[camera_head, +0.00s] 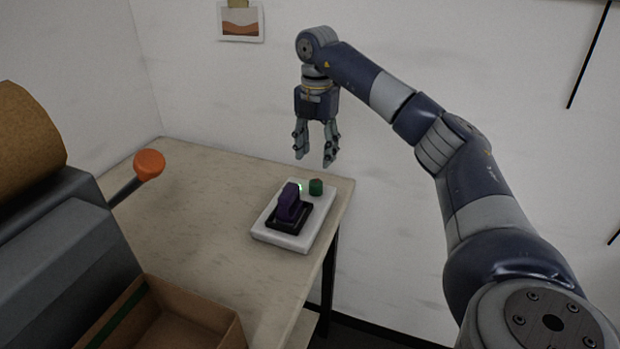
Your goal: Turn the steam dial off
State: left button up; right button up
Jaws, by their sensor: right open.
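A purple dial (289,203) stands upright on a black base, mounted on a white plate (276,239) on the table. A small green light glows beside the purple part. A dark green round knob or button (316,187) sits at the plate's far right. I cannot tell from a label which of these is the steam dial. My right gripper (315,160) points down with its fingers apart and empty. It is above and behind the plate, near the table's far right corner, touching nothing. My left gripper is not in view.
The pale table (205,195) has clear room left of the plate. A grey machine (60,265) with an orange-knobbed lever (149,165) stands at the left, a cardboard box (215,318) in front. Walls close off the back; a small picture (240,22) hangs there.

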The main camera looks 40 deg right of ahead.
aim_at(316, 182)
notch_tip(316, 182, down, 10)
jog(key=shift+r+p, duration=0.2)
jog(key=shift+p, duration=0.25)
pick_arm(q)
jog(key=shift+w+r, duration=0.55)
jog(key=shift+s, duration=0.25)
pick_arm(e)
jog(key=c, duration=1.1)
